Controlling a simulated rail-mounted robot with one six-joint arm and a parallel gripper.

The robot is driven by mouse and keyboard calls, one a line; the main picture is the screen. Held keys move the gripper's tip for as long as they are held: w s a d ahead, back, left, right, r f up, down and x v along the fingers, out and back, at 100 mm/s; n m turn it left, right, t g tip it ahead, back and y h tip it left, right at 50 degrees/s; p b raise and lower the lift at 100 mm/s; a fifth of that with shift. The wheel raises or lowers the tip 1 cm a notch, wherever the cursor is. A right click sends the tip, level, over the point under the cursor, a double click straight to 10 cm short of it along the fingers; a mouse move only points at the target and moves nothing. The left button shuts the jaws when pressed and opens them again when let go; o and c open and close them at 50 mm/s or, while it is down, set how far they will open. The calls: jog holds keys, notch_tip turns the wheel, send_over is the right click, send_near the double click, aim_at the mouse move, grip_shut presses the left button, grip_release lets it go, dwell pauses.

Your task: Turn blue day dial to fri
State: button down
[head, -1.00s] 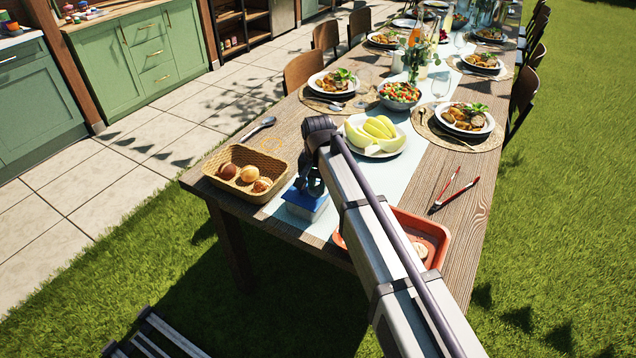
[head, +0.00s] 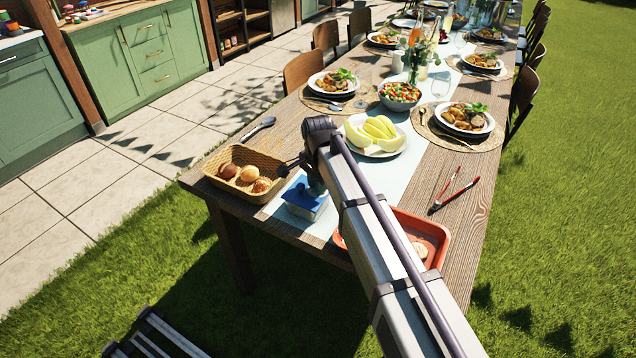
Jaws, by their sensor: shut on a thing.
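The blue box-like object with a pale lower side (head: 305,203) stands on the table near its front edge, between the bread basket and the orange tray. My gripper (head: 313,188) is down at its top, partly hidden behind my own arm. It is shut on the blue day dial, which is covered by the gripper and arm. The dial's markings and the day it points to cannot be read in this view.
A wicker basket with bread rolls (head: 213,177) stands close on the left. An orange tray (head: 440,252) is on the right, partly behind my arm. A plate of melon slices (head: 392,151) lies behind. A spoon (head: 257,127) and red-handled tool (head: 456,193) lie farther out.

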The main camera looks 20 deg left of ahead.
dwell(0.3)
jog(key=c, duration=1)
grip_release()
notch_tip(320, 180, up, 11)
jog(key=p, duration=1.1)
jog(key=shift+f, duration=0.15)
